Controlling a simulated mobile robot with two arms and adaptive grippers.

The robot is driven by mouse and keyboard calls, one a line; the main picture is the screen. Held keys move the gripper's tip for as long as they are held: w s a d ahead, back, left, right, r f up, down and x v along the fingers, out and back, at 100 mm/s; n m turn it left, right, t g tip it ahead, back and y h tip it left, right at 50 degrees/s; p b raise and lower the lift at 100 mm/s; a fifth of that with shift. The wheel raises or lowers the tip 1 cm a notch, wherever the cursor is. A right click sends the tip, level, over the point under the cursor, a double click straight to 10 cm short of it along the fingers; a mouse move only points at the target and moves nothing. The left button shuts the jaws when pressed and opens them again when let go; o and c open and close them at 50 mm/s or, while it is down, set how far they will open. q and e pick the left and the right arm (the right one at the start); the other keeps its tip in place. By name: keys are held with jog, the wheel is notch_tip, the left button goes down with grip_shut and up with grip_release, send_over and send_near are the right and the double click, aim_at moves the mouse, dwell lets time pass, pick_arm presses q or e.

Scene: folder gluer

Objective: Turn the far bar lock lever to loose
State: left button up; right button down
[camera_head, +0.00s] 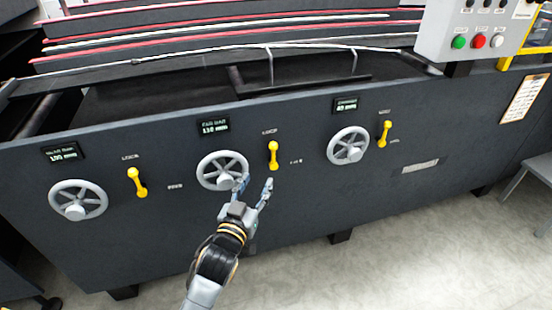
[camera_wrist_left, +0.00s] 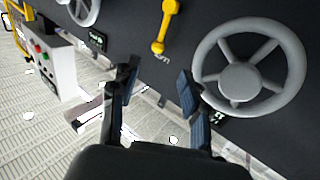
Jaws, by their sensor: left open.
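The far bar lock lever (camera_head: 273,155) is the yellow middle lever on the dark machine front, right of the wheel under the "FAR BAR" display (camera_head: 213,127). It stands about upright. In the left wrist view, which is roughly upside down, the lever (camera_wrist_left: 166,27) is beyond the fingertips, beside the grey handwheel (camera_wrist_left: 250,75). My left gripper (camera_head: 255,185) is open and empty, just below the lever and apart from it in the head view. In the wrist view, the gripper (camera_wrist_left: 157,80) has its fingers spread. My right gripper is not in view.
The far bar handwheel (camera_head: 222,171) is close to the left gripper's left finger. Other yellow levers stand left (camera_head: 137,182) and right (camera_head: 384,133), each by another handwheel. A button box (camera_head: 475,32) is at upper right. Free floor lies in front.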

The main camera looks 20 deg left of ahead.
aim_at(273, 151)
pick_arm(q)
jog(key=w+b, duration=0.1)
jog(key=w, duration=1)
jog(key=shift+w+b, duration=0.15)
jog(key=shift+b, duration=0.2)
jog(key=shift+w, duration=0.65)
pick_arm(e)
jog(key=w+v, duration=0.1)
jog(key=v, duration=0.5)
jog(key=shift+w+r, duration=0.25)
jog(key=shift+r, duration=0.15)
pick_arm(q)
grip_shut()
